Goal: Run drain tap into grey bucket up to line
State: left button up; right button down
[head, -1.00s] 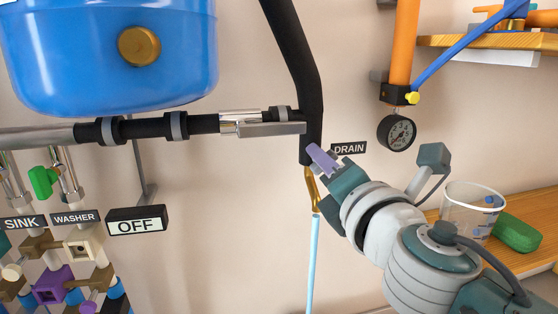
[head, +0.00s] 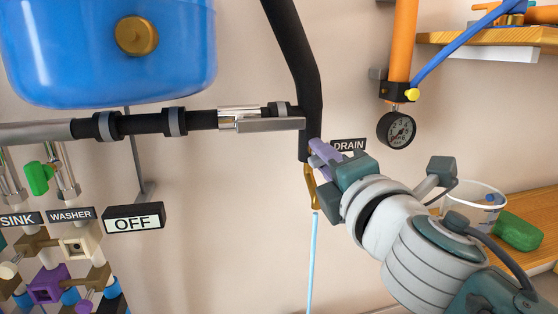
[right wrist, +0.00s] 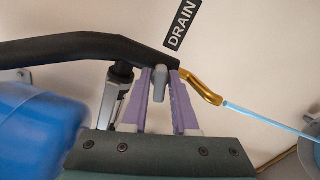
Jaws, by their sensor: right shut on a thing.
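The drain tap's brass spout (head: 310,187) hangs below the black pipe (head: 312,130), beside the DRAIN label (head: 348,145). A light blue stream of water (head: 314,260) runs down from the spout and out of the head view. My right gripper (head: 320,152) is at the tap. In the right wrist view its purple fingers (right wrist: 163,100) are on both sides of a small grey tap handle (right wrist: 160,85). A rounded grey-blue thing (right wrist: 311,146) at the right edge of that view may be the bucket, but only a sliver shows. Any fill line is hidden. My left gripper is out of view.
A blue tank (head: 110,65) is at upper left, with an OFF sign (head: 134,217) below. A pressure gauge (head: 397,130) hangs at the orange pipe (head: 402,45).

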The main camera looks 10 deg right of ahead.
jog(key=shift+m, duration=1.7)
jog(key=c, duration=0.9)
grip_release()
jog(key=shift+o, duration=0.2)
jog(key=shift+s, duration=0.15)
jog(key=s+p, duration=0.1)
jog(key=s, duration=0.8)
jog(key=shift+s+d, duration=0.2)
jog(key=shift+s, duration=0.15)
